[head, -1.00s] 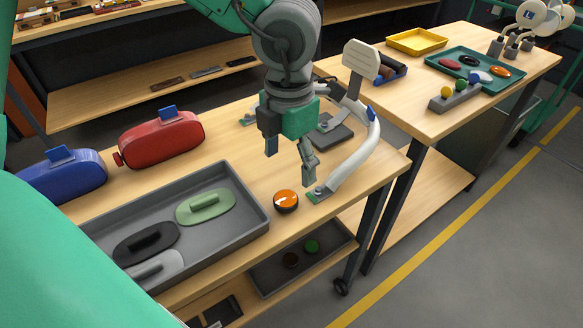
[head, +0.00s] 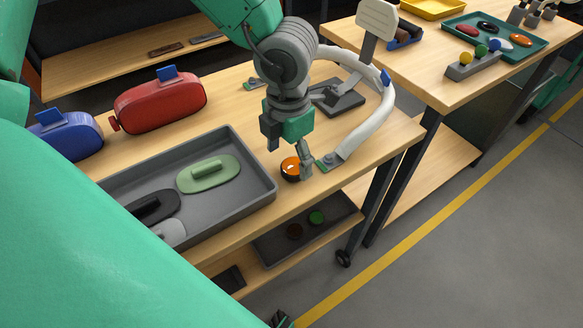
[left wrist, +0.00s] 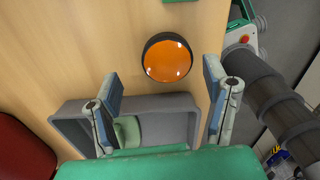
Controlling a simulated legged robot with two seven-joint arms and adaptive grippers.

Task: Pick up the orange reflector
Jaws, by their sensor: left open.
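The orange reflector (head: 291,168) is a round orange dome in a black rim. It lies on the wooden table, right of the grey tray (head: 262,197). My left gripper (head: 288,160) points down at the reflector, one finger partly in front of it. In the left wrist view the reflector (left wrist: 167,58) shows whole, ahead of and between the spread fingertips of my left gripper (left wrist: 161,80). The jaws are open and empty; no contact shows. A small dark piece at the bottom edge of the head view seems to be my right gripper (head: 280,319); its jaws cannot be made out.
A curved white-grey part (head: 368,130) with a green end stands close right of the reflector. The table's front edge is near.

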